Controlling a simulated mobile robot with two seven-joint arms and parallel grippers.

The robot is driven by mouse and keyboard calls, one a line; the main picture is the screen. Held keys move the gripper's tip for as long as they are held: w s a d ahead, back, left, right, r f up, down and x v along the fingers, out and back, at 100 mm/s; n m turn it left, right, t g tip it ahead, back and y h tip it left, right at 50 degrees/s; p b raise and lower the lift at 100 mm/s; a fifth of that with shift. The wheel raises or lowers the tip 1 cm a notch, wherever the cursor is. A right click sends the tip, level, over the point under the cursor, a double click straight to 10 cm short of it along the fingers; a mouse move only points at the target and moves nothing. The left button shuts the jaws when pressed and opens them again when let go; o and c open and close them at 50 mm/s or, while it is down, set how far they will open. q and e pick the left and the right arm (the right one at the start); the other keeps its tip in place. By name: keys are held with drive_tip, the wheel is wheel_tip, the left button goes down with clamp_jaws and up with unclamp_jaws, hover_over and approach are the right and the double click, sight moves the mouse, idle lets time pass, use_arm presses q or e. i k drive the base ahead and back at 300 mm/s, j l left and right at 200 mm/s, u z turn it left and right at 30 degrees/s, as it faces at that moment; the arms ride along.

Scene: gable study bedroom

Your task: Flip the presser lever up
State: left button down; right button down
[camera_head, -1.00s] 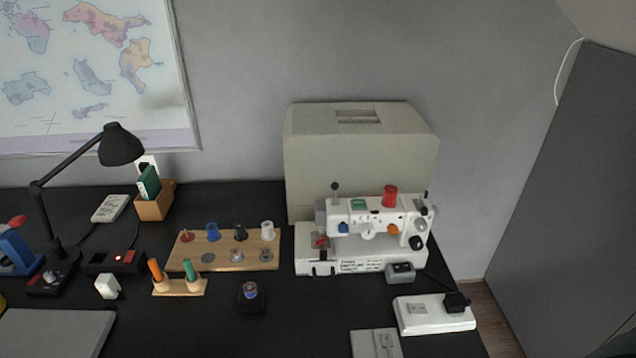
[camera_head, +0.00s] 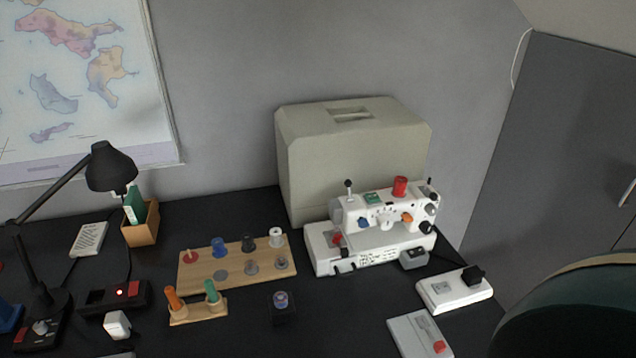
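The white sewing machine (camera_head: 372,236) stands on the dark desk at centre right, with a red spool (camera_head: 399,187) on top and several coloured knobs on its front. A small red part (camera_head: 337,238) shows under its left, needle end. Dark small parts sit below it at the base's front left. The presser lever is too small to make out clearly, and I cannot tell its position. Neither my left nor my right gripper is in view.
A beige machine cover (camera_head: 352,150) stands behind. A wooden spool board (camera_head: 235,265), a peg stand (camera_head: 197,311) and a small dark block (camera_head: 283,308) lie left. A white power box (camera_head: 455,290) and grey plate (camera_head: 420,335) lie right. A large dark rounded shape (camera_head: 580,315) fills the lower right.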

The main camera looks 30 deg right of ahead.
sight(348, 183)
drive_tip(key=z, duration=1.7)
